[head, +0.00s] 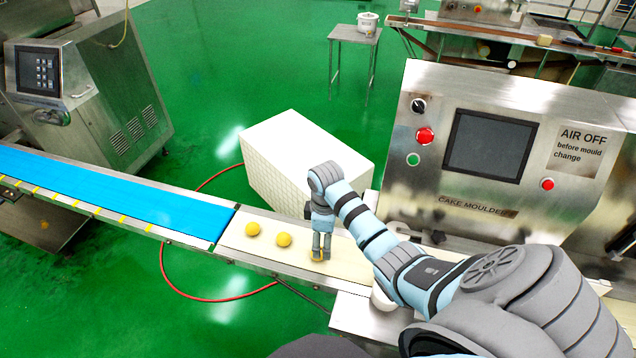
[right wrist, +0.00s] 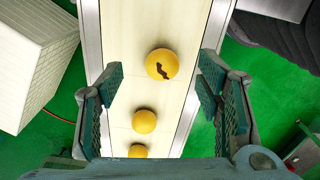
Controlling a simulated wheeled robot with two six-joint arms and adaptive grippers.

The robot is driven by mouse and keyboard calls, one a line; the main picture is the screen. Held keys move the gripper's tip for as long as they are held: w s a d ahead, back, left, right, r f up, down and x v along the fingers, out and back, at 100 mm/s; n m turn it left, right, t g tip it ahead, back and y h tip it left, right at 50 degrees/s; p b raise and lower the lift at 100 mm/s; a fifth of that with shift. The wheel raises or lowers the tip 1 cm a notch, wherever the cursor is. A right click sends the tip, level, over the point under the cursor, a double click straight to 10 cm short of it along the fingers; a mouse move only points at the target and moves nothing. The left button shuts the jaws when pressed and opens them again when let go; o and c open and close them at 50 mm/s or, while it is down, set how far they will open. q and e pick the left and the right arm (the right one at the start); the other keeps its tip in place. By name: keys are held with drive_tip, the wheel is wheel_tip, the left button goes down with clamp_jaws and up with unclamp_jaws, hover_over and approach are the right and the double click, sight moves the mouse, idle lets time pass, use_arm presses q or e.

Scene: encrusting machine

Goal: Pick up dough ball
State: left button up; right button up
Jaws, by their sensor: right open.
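Several yellow dough balls sit in a row on the cream conveyor belt. In the head view one ball (head: 252,229) is farthest left and another (head: 283,239) is beside it, left of my gripper. My right gripper (head: 320,252) points down over the belt, fingers apart; something yellow-brown shows at its fingertips, mostly hidden. In the right wrist view a ball with a dark mark (right wrist: 161,64) lies between and just beyond the open fingers (right wrist: 160,87), touching neither. Two smaller-looking balls (right wrist: 144,121) (right wrist: 138,151) are lower in that view. My left gripper is not in view.
A blue conveyor (head: 120,190) feeds in from the left, and the cream belt (head: 232,238) has metal side rails. A white block (head: 285,160) stands behind the belt. The cake moulder machine (head: 490,160) with its buttons is at right. A red hose lies on the green floor.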

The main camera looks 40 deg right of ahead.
drive_tip(key=f, duration=0.2)
drive_tip(key=a+f, duration=0.1)
drive_tip(key=w+f+b, duration=0.1)
drive_tip(key=f, duration=0.1)
drive_tip(key=shift+w+a+f, duration=0.1)
drive_tip(key=shift+a+f, duration=0.1)
drive_tip(key=shift+f, duration=0.1)
drive_tip(key=shift+r, duration=0.15)
drive_tip(key=c, duration=1)
drive_tip(key=shift+o, duration=0.2)
drive_tip(key=shift+r, duration=0.15)
